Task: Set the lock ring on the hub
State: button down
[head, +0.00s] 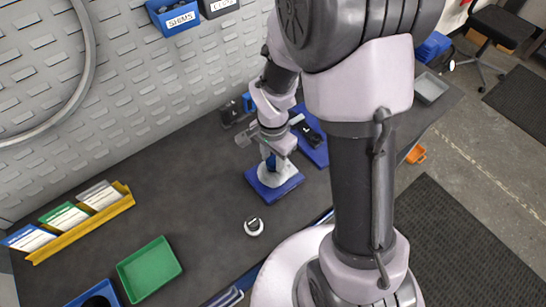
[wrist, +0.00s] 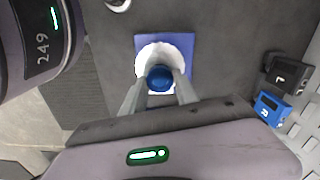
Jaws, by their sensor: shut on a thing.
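A blue square base (head: 258,187) with a white round part (head: 287,176) on it stands on the dark bench; both also show in the wrist view, the base (wrist: 188,42) and the white part (wrist: 150,52). My gripper (head: 271,158) is over the white part, pointing down. In the wrist view my gripper (wrist: 158,85) is shut on a blue round piece (wrist: 158,76), seen against the white part. I cannot tell whether the blue piece touches the white part, or which of these is the lock ring or the hub. A small white ring-shaped piece (head: 254,228) with a dark middle lies nearer on the bench.
A green tray (head: 149,268) and a yellow card rack (head: 82,224) are at the left. A blue tray (head: 311,137) lies right of my gripper. Black (wrist: 288,73) and blue (wrist: 271,107) lettered blocks stand close by at the wrist view's right. The bench's middle left is clear.

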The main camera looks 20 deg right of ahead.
aim_at(273, 162)
jog(key=shift+f+b, duration=0.55)
jog(key=shift+b, duration=0.15)
dwell(0.7)
jog(key=c, duration=0.9)
grip_release()
jog(key=shift+o, duration=0.2)
notch_tip(273, 162, up, 18)
jog(key=f+p, duration=0.1)
jog(key=p, duration=0.4)
jog(key=s+a+f+n+t+y+b, duration=0.1)
jog(key=s+a+n+t+b, duration=0.1)
jog(key=s+b, duration=0.4)
jog(key=s+a+f+n+t+y+b, duration=0.1)
jog(key=s+a+n+t+b, duration=0.1)
jog(key=s+n+b, duration=0.3)
jog(key=s+t+b, duration=0.1)
jog(key=b, duration=0.2)
jog(key=shift+s+n+t, duration=0.4)
